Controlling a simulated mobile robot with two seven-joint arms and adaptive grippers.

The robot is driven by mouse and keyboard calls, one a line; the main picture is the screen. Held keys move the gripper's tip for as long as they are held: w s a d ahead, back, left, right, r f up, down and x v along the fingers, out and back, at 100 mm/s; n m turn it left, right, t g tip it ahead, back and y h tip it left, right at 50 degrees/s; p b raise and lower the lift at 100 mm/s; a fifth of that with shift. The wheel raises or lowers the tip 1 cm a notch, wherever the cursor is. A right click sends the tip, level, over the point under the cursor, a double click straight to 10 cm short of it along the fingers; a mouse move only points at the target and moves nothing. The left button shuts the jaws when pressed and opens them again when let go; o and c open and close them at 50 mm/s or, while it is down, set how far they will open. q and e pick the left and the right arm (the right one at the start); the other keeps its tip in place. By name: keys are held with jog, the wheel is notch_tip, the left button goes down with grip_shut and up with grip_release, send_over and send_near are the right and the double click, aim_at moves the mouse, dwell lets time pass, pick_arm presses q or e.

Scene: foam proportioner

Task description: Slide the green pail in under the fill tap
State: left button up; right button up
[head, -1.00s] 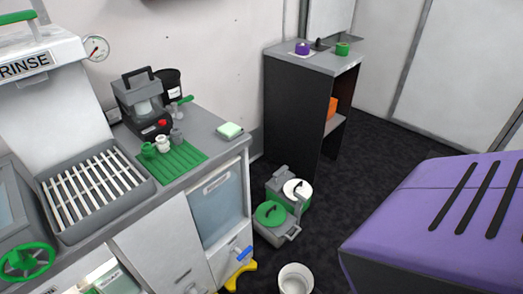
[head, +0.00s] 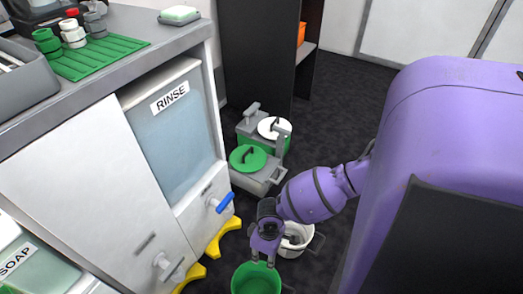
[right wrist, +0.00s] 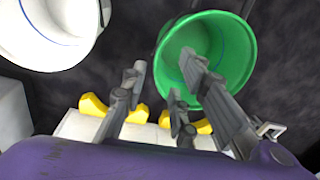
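The green pail (head: 256,280) stands on the dark floor at the bottom of the head view, its lower part cut off. It also shows in the right wrist view (right wrist: 240,50), open and empty. My right gripper (head: 262,259) is just above its far rim. In the right wrist view my right gripper (right wrist: 163,62) is open, with one finger over the pail's mouth and the other outside it; I cannot tell whether they touch. A blue-handled tap (head: 221,204) is on the RINSE tank, and a white tap (head: 166,264) is to its left. My left gripper is out of view.
A white pail (head: 303,229) stands close behind my right gripper. Yellow floor pieces (head: 221,238) lie at the cabinet foot below the taps. Grey and green canisters (head: 262,175) stand farther back.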

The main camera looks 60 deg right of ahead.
aim_at(264, 270)
jog(key=f+b, duration=0.1)
jog(key=f, duration=0.2)
jog(key=f+b, duration=0.2)
jog(key=f, duration=0.2)
jog(key=a+f+b, duration=0.1)
jog(key=f+b, duration=0.1)
jog(key=f, duration=0.1)
jog(key=shift+s+f, duration=0.1)
jog(key=shift+f, duration=0.1)
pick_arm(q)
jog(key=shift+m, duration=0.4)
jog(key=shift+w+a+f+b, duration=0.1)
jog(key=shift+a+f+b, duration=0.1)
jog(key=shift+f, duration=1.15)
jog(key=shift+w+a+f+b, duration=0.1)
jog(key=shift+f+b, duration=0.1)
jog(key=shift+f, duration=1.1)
pick_arm(e)
jog(key=shift+f, duration=0.75)
grip_shut()
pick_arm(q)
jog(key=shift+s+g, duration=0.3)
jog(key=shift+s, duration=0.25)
